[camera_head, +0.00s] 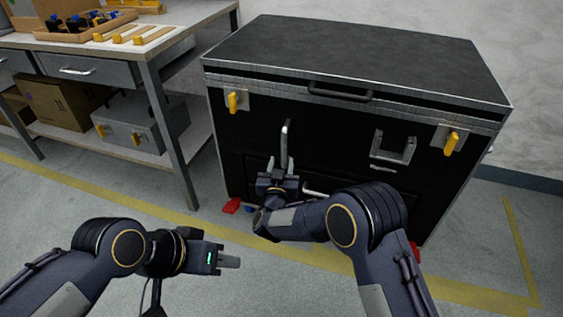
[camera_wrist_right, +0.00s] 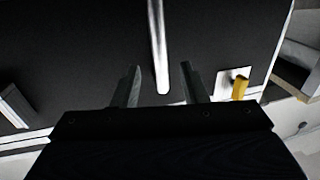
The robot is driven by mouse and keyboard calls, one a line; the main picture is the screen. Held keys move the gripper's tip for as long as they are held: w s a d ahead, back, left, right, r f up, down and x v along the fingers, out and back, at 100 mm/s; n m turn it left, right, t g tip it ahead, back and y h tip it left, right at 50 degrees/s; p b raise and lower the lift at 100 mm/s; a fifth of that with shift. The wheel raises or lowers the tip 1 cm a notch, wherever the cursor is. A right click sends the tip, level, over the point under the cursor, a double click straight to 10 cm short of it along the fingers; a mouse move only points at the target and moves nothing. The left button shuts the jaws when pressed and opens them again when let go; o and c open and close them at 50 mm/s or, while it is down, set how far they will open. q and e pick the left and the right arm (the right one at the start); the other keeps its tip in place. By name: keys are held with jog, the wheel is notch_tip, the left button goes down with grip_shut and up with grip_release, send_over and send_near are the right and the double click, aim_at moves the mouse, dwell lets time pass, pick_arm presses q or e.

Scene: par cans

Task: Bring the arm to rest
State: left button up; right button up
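My right gripper (camera_head: 284,166) is in front of the black case (camera_head: 350,55), just below an upright metal handle (camera_head: 285,138) on its front. In the right wrist view the two fingers (camera_wrist_right: 158,85) stand apart and the handle bar (camera_wrist_right: 157,45) shows between and beyond them. I see nothing gripped, and cannot tell how far the bar is from the fingers in depth. My left gripper (camera_head: 228,262) hangs over the grey floor at the lower left, pointing right. Its fingers are seen from the side, with no clear gap, and no object shows in it.
The case has yellow latches (camera_head: 233,101) and a recessed handle (camera_head: 392,150); red feet (camera_head: 231,206) show at its base. A workbench (camera_head: 150,45) with trays and boxes stands at the left. A yellow floor line (camera_head: 110,195) crosses the open floor.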

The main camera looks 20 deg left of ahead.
jog(key=shift+r, duration=0.1)
jog(key=w+d+r+g+y, duration=0.15)
jog(key=d+r+g, duration=0.25)
jog(key=d+r, duration=1.2)
jog(key=s+d+r+m+g+y, duration=0.1)
jog(key=s+d, duration=0.4)
jog(key=d, duration=0.4)
jog(key=s+d+g, duration=0.3)
jog(key=s+d, duration=0.7)
jog(key=s, duration=0.3)
jog(key=s+d+f+m+g+h+p, duration=0.1)
jog(key=s+d+f+m+g, duration=0.15)
jog(key=s, duration=0.75)
jog(key=s+d+f+m+g+h, duration=0.1)
jog(key=s+d+f, duration=0.3)
jog(key=s, duration=0.6)
notch_tip(320, 180, up, 33)
jog(key=p, duration=3.3)
jog(key=shift+a+n, duration=0.15)
jog(key=shift+n, duration=0.2)
